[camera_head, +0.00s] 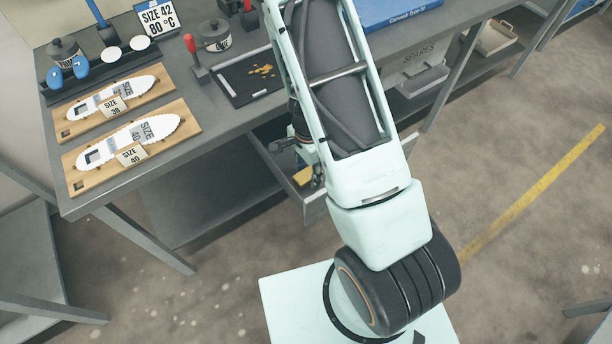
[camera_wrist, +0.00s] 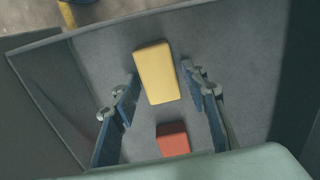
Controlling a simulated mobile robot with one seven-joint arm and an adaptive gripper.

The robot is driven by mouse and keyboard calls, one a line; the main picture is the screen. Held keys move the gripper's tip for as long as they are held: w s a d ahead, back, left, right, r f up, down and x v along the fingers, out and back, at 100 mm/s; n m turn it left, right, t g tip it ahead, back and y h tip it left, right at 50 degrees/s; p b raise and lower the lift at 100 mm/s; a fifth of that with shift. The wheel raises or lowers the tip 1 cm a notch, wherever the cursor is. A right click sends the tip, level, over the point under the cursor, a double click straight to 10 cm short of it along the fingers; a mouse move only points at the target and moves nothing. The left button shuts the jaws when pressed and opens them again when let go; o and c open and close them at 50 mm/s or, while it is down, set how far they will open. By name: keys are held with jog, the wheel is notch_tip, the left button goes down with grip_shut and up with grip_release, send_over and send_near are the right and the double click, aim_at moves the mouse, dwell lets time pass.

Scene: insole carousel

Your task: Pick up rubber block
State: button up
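Two blocks lie in an open grey drawer (camera_wrist: 255,70). A yellow block (camera_wrist: 157,73) lies near the middle of the wrist view, and a smaller red-orange block (camera_wrist: 173,139) lies nearer the bottom. I cannot tell which is rubber. My gripper (camera_wrist: 160,84) is open, with one finger on each side of the yellow block in the picture. Neither finger clearly touches it. In the head view the yellow block (camera_head: 303,177) shows in the drawer (camera_head: 317,208), partly hidden by my arm. The red-orange block is hidden there.
The drawer's walls stand close around my gripper, under the grey workbench (camera_head: 190,70). The bench top holds two insole boards (camera_head: 78,178), a dark tray (camera_head: 232,92) and pots (camera_head: 214,36). A grey bin (camera_head: 420,75) sits on the right shelf.

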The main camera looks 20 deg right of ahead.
jog(key=c, duration=0.9)
notch_tip(320, 180, up, 10)
jog(key=shift+r+p, duration=0.1)
jog(key=shift+p, duration=1.15)
jog(key=o, duration=0.6)
jog(key=c, duration=0.5)
jog(key=shift+o, duration=0.2)
notch_tip(320, 180, up, 11)
jog(key=n, duration=1.4)
send_over(308, 173)
jog(key=w, duration=0.5)
jog(key=shift+a, duration=0.45)
